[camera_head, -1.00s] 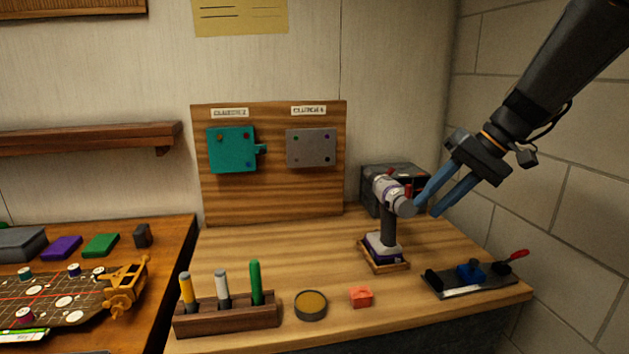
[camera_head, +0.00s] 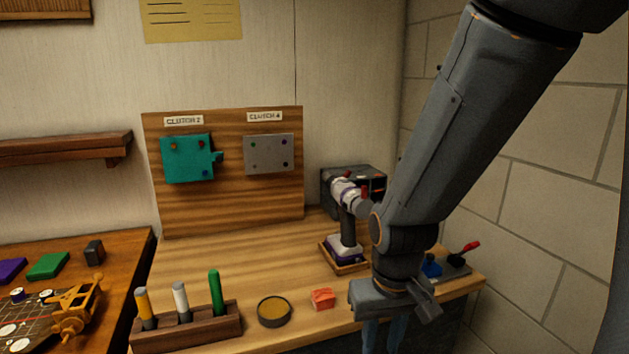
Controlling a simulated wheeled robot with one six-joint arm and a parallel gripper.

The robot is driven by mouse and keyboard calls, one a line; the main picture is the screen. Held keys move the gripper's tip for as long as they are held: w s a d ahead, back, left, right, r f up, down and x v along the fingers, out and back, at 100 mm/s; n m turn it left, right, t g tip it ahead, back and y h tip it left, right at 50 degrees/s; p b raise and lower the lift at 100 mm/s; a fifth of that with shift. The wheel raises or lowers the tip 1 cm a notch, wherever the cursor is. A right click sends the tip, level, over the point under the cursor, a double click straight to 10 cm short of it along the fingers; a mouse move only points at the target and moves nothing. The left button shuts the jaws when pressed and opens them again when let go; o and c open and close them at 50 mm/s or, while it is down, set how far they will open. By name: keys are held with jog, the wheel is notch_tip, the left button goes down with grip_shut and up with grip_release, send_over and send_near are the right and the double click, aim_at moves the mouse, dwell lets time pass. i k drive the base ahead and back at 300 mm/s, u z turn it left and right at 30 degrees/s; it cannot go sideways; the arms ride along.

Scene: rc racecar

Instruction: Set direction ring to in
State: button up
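A cordless drill (camera_head: 348,225) stands upright in a small wooden holder on the workbench, in the head view. It has a grey and white body, a dark handle and a white and purple base. A small red part, which I cannot identify surely as the direction ring, shows near its top (camera_head: 365,192). My gripper (camera_head: 384,338) points down at the front edge of the bench, right of and nearer than the drill, apart from it. Its blue fingers are cut off by the bottom edge, so their opening is hidden. My arm covers part of the bench's right side.
A wooden rack (camera_head: 187,330) with several pens, a round tin (camera_head: 274,311) and an orange-red block (camera_head: 322,299) line the front. A dark case (camera_head: 353,186) stands behind the drill. A dark tray (camera_head: 457,266) with a red-handled tool lies right. The middle is clear.

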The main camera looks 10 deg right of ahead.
aim_at(362, 207)
jog(key=u, duration=1.2)
jog(key=k, duration=1.2)
jog(key=z, duration=0.85)
jog(key=i, duration=1.5)
jog(key=z, duration=0.05)
